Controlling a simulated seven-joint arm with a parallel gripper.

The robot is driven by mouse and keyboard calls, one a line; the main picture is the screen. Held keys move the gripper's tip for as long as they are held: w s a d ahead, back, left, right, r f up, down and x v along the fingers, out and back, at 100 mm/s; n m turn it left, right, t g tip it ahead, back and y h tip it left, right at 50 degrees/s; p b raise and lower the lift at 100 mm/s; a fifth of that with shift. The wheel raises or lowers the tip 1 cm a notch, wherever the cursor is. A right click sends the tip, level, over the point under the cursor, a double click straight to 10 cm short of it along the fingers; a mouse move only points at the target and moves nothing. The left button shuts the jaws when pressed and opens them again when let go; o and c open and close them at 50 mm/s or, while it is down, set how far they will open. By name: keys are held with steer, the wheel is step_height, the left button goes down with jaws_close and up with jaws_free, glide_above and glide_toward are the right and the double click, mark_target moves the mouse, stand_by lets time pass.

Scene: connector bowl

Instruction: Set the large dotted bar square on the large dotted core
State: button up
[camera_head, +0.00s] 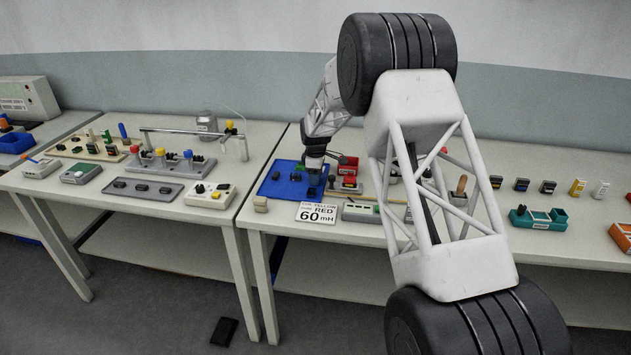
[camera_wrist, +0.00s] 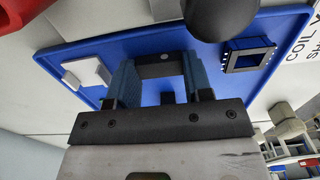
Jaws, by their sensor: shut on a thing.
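My gripper (camera_head: 315,168) is low over the blue tray (camera_head: 283,190). In the wrist view its two blue fingers (camera_wrist: 160,62) are shut on a dark bar (camera_wrist: 158,71), which spans between them. Dots on the bar cannot be made out. A dark, roughly square frame with small pale dots (camera_wrist: 248,58), perhaps the large dotted core, sits on the tray to the right of the fingers, apart from the bar. Whatever lies directly under the bar is partly hidden by the fingers and the gripper body.
Pale grey blocks (camera_wrist: 86,73) lie on the tray left of the fingers. A red bin (camera_head: 348,165) stands beside the tray. A white card reading 60 mH (camera_head: 317,213) and a beige block (camera_head: 261,204) are near the front edge. A dark rounded object (camera_wrist: 208,18) crosses the top of the wrist view.

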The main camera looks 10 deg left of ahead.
steer(key=shift+r, duration=0.2)
steer(key=shift+r, duration=2.25)
steer(key=shift+r, duration=0.1)
steer(key=shift+s+d+r+m, duration=0.1)
steer(key=shift+d+r+m, duration=0.4)
steer(key=shift+m, duration=0.3)
steer(key=shift+s+d+r+m, duration=0.55)
steer(key=shift+d+r+m, duration=0.75)
steer(key=shift+d+m, duration=1.05)
steer(key=shift+s+d+r+m, duration=0.55)
steer(key=shift+d+r+m, duration=0.85)
steer(key=shift+m, duration=1.7)
steer(key=shift+s+d+r+m, duration=0.55)
steer(key=shift+d+r+m, duration=0.6)
steer(key=shift+d+m, duration=1.25)
steer(key=shift+a+m, duration=0.35)
steer(key=shift+a, duration=0.05)
steer(key=shift+f, duration=0.35)
